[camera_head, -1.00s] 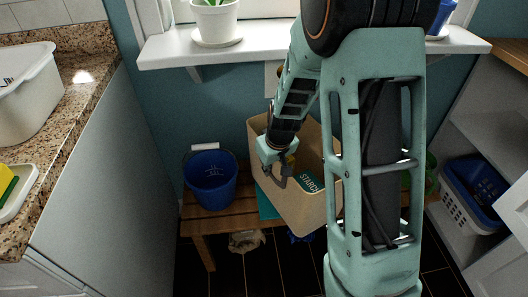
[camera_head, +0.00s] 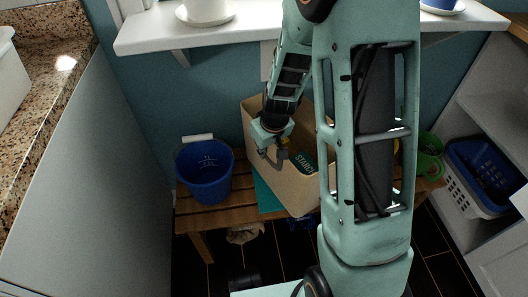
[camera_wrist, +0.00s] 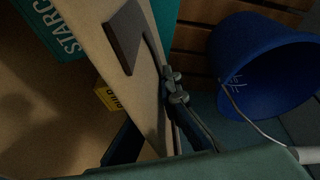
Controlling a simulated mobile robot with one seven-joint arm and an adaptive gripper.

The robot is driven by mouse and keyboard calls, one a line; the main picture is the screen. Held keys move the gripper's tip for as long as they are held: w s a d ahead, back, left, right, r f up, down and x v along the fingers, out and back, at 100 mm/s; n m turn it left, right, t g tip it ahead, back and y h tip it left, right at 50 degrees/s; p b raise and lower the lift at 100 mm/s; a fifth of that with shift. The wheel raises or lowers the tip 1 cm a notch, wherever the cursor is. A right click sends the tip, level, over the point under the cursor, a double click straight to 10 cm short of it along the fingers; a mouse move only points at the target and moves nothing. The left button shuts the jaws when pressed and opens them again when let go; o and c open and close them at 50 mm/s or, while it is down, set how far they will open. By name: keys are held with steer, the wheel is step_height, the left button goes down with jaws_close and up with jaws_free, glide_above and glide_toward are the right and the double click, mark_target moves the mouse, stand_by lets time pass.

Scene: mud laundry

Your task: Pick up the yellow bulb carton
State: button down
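The yellow bulb carton (camera_wrist: 108,97) lies inside the beige bin (camera_wrist: 148,112), close to the bin's wall. Part of it is hidden by the wall. In the head view my arm and gripper cover most of that spot. My gripper (camera_head: 275,152) is at the bin's left rim, tilted downward. In the wrist view one finger with a flat dark pad reaches across the bin wall; the other finger is mostly hidden low in the picture. The gripper looks open, with nothing held in it, and apart from the carton.
A teal starch box (camera_wrist: 62,30) stands in the bin, also visible in the head view (camera_head: 304,163). A blue bucket (camera_head: 204,172) stands left of the bin on the wooden bench (camera_head: 222,217). A white windowsill (camera_head: 300,27) lies above. A laundry basket (camera_head: 470,185) is at right.

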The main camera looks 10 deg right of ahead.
steer(key=shift+w+f, duration=0.1)
steer(key=shift+f, duration=0.15)
steer(key=c, duration=2.2)
jaws_free()
steer(key=shift+o, duration=0.2)
